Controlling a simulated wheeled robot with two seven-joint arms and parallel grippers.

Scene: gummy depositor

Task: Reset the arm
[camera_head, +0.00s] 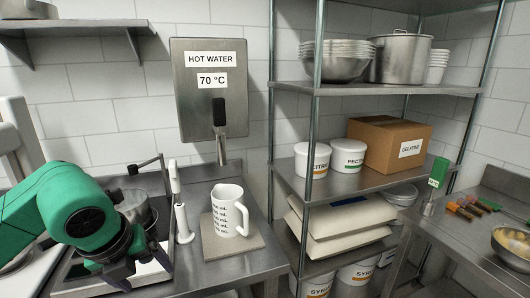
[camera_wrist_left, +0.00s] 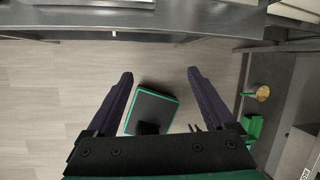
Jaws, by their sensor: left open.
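My left arm is green and comes in from the left in the head view. Its dark left gripper (camera_head: 140,268) points downward at the front edge of the steel counter, left of the white mug. In the left wrist view the two fingers of the left gripper (camera_wrist_left: 160,76) stand wide apart with nothing between them. My right gripper is in neither view.
A white measuring mug (camera_head: 229,212) stands on a grey mat (camera_head: 252,243) to the right of the left gripper. A steel pot (camera_head: 133,207) is partly hidden behind the green arm. A white stick-like tool (camera_head: 183,215) stands upright between pot and mug. A metal shelf rack (camera_head: 316,93) rises at the right.

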